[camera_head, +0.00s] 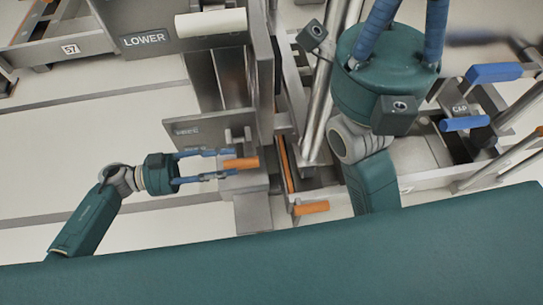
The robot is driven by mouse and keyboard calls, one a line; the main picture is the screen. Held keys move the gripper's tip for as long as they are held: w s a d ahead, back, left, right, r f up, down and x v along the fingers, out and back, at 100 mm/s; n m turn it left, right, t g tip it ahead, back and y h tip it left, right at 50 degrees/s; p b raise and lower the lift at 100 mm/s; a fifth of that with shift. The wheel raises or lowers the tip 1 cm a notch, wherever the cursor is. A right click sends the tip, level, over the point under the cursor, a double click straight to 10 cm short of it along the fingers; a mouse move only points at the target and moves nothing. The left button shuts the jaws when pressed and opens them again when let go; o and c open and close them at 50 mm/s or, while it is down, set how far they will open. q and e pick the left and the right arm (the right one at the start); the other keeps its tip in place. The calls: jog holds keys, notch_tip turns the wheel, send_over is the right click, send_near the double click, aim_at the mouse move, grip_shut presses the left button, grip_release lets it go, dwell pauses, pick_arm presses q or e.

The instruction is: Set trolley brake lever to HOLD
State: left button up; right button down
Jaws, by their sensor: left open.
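My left gripper (229,164) comes in from the left and is open. Its two blue fingers lie above and below an orange lever handle (243,163), which sits between the fingertips at a grey bracket. I cannot tell whether the fingers touch it. A plate behind it (187,131) carries lettering too small to read, so I cannot confirm a HOLD mark. A second orange handle (312,208) sits lower right, apart from the gripper. My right gripper (411,8) is large and near the camera; its blue fingers run off the top edge, hiding the tips.
A tall metal upright (262,80) rises right of the orange handle. Blue handles (494,72) are at the right. Pale floor (90,140) is open at left.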

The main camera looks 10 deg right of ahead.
aim_at(262, 161)
pick_arm(q)
jog(key=d+b, duration=0.2)
jog(key=d, duration=0.7)
jog(key=shift+d, duration=0.1)
jog(key=shift+c, duration=0.5)
grip_shut()
